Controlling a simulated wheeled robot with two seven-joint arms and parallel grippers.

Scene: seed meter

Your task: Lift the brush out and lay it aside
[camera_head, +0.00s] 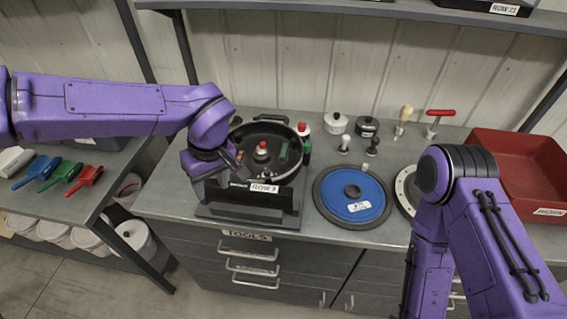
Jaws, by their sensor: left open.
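The seed meter (297,170), an open round black housing, sits on a dark stand labelled "ROW 9" on the bench. Inside it is a hub with a red top (262,149). A small green piece (283,152) stands in the housing right of the hub; it may be the brush, but it is too small to be sure. My left gripper (238,164) is open at the housing's left side, apart from the green piece. The gripper and its wrist hide the left part of the housing. My right gripper is not visible; only my right arm shows.
A blue disc (328,197) lies right of the meter. A pale disc (403,189) is partly behind my right arm. Small knobbed pots (335,123) and handled tools (438,122) stand at the back. A red bin (520,170) is far right. Scoops (84,180) lie on the left bench.

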